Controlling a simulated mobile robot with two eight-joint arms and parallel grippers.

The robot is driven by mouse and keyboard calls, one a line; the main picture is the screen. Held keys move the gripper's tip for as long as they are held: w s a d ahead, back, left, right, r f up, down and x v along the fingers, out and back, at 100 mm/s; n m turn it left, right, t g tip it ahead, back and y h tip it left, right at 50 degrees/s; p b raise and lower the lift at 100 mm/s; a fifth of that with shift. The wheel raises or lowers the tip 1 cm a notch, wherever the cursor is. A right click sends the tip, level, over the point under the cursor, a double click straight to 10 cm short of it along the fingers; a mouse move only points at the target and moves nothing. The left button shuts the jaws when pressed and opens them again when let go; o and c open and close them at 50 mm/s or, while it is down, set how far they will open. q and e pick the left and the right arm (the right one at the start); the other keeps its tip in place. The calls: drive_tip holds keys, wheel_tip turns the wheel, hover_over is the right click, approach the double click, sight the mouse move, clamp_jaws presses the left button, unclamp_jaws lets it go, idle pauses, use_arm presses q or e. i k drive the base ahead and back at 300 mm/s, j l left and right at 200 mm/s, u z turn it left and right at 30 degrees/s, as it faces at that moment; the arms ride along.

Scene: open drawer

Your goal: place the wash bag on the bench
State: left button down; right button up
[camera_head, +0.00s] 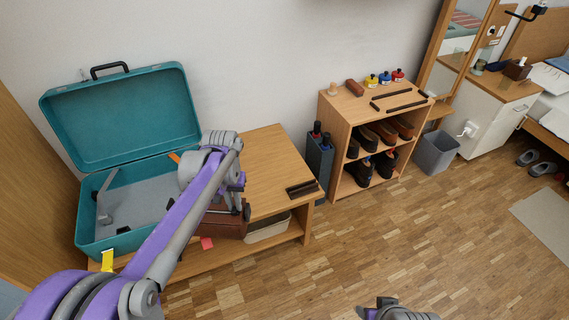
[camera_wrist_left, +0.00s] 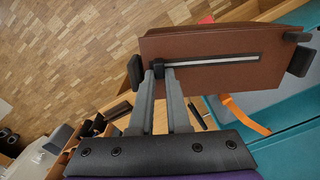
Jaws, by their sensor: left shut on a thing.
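The wash bag is a brown, box-like bag with a pale zip strip along its side. It shows in the head view (camera_head: 228,224), partly behind my left arm, and large in the left wrist view (camera_wrist_left: 205,48). My left gripper (camera_head: 243,208) is shut on it; in the wrist view the fingertips (camera_wrist_left: 162,72) close at one end of the zip strip. The bench (camera_head: 268,160) is light wood with a lower shelf. The bag is at the bench's front edge in the head view; its height over the top is unclear. Part of my right gripper (camera_head: 388,310) shows at the bottom edge.
An open teal suitcase (camera_head: 125,108) with an orange strap takes the bench's left side. Dark brown bars (camera_head: 302,188) lie at its right front corner. A pale bin (camera_head: 268,228) sits on the lower shelf. The bench top's back right is clear. A shoe shelf (camera_head: 340,130) stands right.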

sight(263, 170)
drive_tip(key=z, duration=0.75)
drive_tip(key=i+z, duration=0.1)
drive_tip(key=z, duration=0.65)
drive_tip(key=j+z, duration=0.1)
drive_tip(key=z, duration=0.65)
drive_tip(key=j+z, duration=0.1)
drive_tip(key=z, duration=0.65)
drive_tip(key=i+j+z, duration=0.1)
drive_tip(key=z, duration=0.6)
drive_tip(key=j+z, duration=0.1)
drive_tip(key=z, duration=1.4)
drive_tip(key=k+z, duration=0.1)
drive_tip(key=z, duration=0.65)
drive_tip(key=u, duration=0.4)
drive_tip(key=k+u, duration=0.1)
drive_tip(key=u, duration=0.7)
drive_tip(key=k+j+u, duration=0.1)
drive_tip(key=u, duration=0.3)
drive_tip(key=j+u, duration=0.1)
drive_tip(key=u, duration=0.3)
